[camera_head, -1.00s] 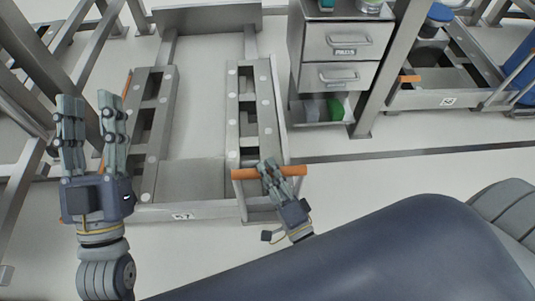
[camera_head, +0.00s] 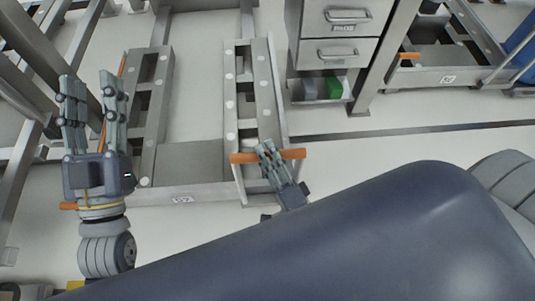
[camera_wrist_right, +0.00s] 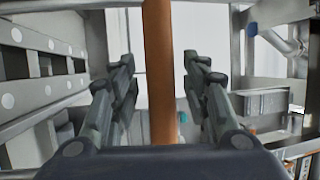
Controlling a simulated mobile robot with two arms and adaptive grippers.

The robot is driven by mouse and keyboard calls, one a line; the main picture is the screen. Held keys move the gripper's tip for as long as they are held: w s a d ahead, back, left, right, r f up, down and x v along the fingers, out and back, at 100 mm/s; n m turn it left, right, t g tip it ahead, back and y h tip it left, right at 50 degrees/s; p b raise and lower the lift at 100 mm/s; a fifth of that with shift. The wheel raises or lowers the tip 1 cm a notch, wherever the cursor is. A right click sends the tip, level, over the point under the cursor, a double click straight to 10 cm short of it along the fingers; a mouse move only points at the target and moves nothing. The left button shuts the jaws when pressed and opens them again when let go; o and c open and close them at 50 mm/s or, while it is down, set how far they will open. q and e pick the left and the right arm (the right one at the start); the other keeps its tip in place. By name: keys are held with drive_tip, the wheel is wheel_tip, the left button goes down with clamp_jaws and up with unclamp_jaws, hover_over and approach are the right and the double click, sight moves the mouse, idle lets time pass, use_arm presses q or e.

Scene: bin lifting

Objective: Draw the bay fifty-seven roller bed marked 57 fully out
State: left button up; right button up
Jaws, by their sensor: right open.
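The roller bed marked 57 (camera_head: 183,199) is a low grey metal frame with two roller rails, seen left of centre in the head view. An orange handle (camera_head: 242,158) crosses the front end of its right rail. My right gripper (camera_head: 266,147) is at this handle. In the right wrist view, the orange bar (camera_wrist_right: 159,75) runs between the two spread fingers of my right gripper (camera_wrist_right: 158,58), with a gap on both sides. My left gripper (camera_head: 89,78) is open and empty, raised in front of the bed's left rail. Another orange handle (camera_head: 68,206) shows partly behind it.
A grey drawer cabinet (camera_head: 338,80) stands right of the bed, beside a slanted metal post (camera_head: 385,55). A bed marked 58 (camera_head: 448,79) lies at the upper right. Metal frame bars (camera_head: 30,60) stand at the left. Pale floor (camera_head: 400,148) is clear right of the handle.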

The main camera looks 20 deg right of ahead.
drive_tip(key=v, duration=1.2)
drive_tip(key=shift+f, duration=0.1)
